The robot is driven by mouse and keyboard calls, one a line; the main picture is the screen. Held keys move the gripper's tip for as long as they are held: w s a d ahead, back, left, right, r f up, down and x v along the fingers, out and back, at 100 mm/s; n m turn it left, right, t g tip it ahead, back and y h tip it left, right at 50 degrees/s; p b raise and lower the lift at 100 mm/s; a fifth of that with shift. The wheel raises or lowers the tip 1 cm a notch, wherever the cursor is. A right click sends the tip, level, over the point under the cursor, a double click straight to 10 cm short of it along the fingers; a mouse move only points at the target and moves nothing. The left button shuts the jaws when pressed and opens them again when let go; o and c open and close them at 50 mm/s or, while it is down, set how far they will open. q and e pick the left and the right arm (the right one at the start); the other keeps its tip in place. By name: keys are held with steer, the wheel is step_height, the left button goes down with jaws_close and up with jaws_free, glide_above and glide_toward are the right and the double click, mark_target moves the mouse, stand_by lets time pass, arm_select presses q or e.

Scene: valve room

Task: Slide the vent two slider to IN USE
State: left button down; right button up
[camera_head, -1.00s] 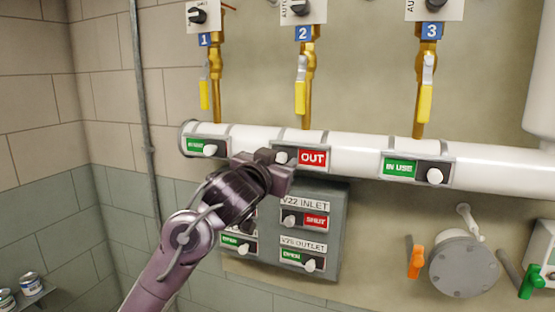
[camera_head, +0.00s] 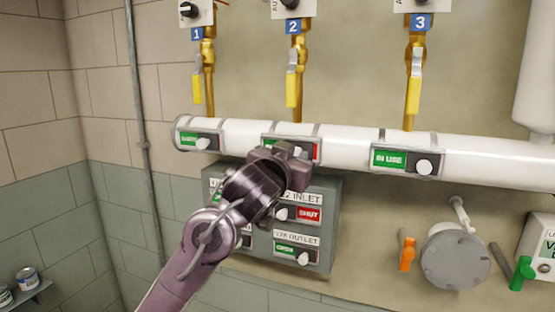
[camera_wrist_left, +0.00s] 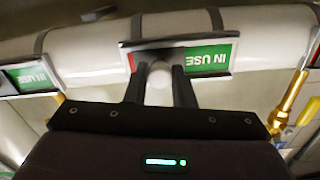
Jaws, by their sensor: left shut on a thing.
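The vent two slider (camera_head: 270,143) is the middle panel on the white pipe, below the blue 2 tag (camera_head: 292,27). Green shows at its left and a little red at its right; my gripper hides part of it. In the left wrist view, upside down, its green IN USE field (camera_wrist_left: 210,60) is uncovered, with a thin red strip beside the knob. My left gripper (camera_head: 292,160) is at the panel. In the left wrist view my gripper (camera_wrist_left: 159,78) has its fingers on both sides of the white round knob (camera_wrist_left: 159,88), shut on it. My right gripper is out of view.
Sliders one (camera_head: 199,140) and three (camera_head: 405,160) on the same pipe (camera_head: 350,143) show green. A grey box (camera_head: 327,235) with more sliders is below, partly behind my left arm. Yellow-handled valves (camera_head: 291,90) hang above. Orange (camera_head: 407,254) and green (camera_head: 522,274) handles are at lower right.

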arm_select(q)
steer(key=shift+s+d, duration=0.1)
steer(key=shift+d, duration=0.2)
steer(key=c, duration=1.2)
jaws_free()
steer(key=shift+s+d, duration=0.1)
steer(key=shift+d, duration=0.25)
steer(key=shift+a, duration=0.1)
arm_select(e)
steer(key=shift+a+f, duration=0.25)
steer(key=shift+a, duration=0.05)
arm_select(q)
steer(key=b+v, duration=0.2)
steer(key=v, duration=0.5)
steer(key=shift+s+b, duration=0.3)
steer(key=shift+s, duration=0.05)
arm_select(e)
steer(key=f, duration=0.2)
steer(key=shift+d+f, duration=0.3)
